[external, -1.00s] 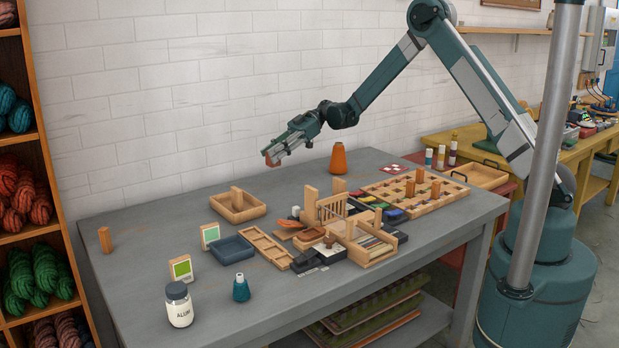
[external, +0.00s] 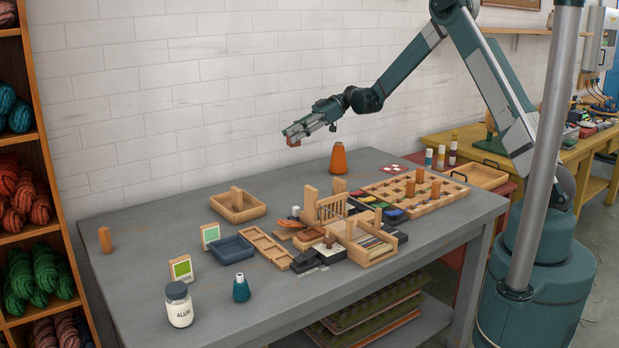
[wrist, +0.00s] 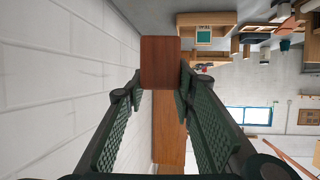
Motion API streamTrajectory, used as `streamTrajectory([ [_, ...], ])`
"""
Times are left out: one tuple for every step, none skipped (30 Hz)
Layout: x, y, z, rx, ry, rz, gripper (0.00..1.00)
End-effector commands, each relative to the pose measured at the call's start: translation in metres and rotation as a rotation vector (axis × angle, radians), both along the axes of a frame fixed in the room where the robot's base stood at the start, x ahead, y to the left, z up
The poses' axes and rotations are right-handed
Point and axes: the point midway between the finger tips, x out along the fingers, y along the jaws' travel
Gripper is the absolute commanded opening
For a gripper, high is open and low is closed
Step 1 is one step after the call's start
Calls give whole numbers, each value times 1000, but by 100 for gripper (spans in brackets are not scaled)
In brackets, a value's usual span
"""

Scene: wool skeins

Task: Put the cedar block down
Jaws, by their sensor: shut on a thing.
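The cedar block, a reddish-brown block (external: 294,143), is between the fingertips of my gripper (external: 292,136). In the wrist view the block (wrist: 160,62) shows a flat, dark reddish face, with one green finger pad on each side. My gripper is shut on it and holds it in the air, well above the back part of the grey table (external: 150,285). The block is small in the external view, so its exact tilt is hard to tell.
An orange cone (external: 339,160) stands at the back of the table, right of my gripper. A wooden tray (external: 256,209) holds an upright block. Wooden racks (external: 372,248) and a slotted board (external: 448,197) crowd the middle and right. The table's left part is mostly clear.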

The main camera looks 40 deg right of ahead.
Motion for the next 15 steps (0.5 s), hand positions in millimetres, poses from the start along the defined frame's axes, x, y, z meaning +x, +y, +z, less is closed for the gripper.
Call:
streamTrajectory([
  [2,-19,0,0,0,-33,15],
  [3,-29,0,-1,1,-52,15],
  [5,-42,0,-1,1,-78,15],
  [5,-52,0,-1,2,-97,15],
  [6,-63,0,-1,2,-117,15],
  [7,-75,0,-1,1,-142,15],
  [8,-86,0,-1,1,-162,15],
  [8,-96,-1,-1,1,-181,15],
  [8,-109,-1,-2,2,-205,15],
  [8,-120,-1,-1,2,-225,15],
  [8,-129,-1,-1,3,-244,15],
  [8,-143,0,-1,3,-269,15],
  [7,-153,0,-1,3,-288,15],
  [7,-163,0,-1,2,-308,15],
  [6,-177,0,-1,2,-333,15],
])
